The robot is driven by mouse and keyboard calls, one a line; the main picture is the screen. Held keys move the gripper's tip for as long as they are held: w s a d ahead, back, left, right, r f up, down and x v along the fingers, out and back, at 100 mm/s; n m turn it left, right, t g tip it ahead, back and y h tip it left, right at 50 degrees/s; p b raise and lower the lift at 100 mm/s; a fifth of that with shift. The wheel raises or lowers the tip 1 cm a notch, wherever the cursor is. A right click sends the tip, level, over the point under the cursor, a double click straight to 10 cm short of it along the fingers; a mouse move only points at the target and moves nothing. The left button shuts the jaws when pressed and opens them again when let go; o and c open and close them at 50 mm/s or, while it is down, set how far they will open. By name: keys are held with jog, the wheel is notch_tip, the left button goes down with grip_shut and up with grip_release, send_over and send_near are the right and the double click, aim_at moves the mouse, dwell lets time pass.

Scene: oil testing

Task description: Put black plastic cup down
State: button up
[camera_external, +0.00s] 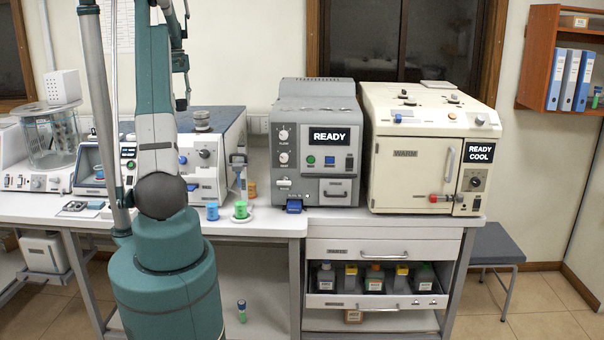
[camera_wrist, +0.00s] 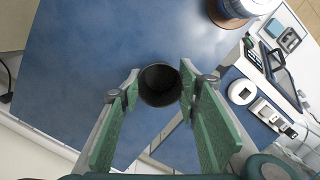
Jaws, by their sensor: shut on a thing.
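The black plastic cup (camera_wrist: 160,86) shows in the wrist view between the two green fingers of my gripper (camera_wrist: 158,92). The gripper is shut on it, and its open mouth faces the camera. Below it in the wrist view is a blue flat surface (camera_wrist: 100,60), the top of a bench device. I cannot tell whether the cup touches that surface. In the external view my arm hides the cup and gripper, but part of the blue top (camera_external: 228,118) shows behind the arm.
A white round part on a brown base (camera_wrist: 232,10) stands on the blue top. A grey READY device (camera_external: 318,140) and a cream WARM oven (camera_external: 425,140) stand to the right. A blue cup (camera_external: 212,211) and a green cup (camera_external: 240,210) stand near the bench's front edge.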

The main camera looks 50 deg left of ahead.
aim_at(181, 109)
jog(key=shift+f, duration=2)
jog(key=shift+f, duration=0.2)
jog(key=o, duration=0.8)
jog(key=shift+r, duration=0.1)
notch_tip(181, 109, up, 12)
jog(key=a, duration=0.1)
jog(key=shift+a, duration=0.2)
jog(key=shift+w, duration=0.1)
jog(key=shift+w+r, duration=0.1)
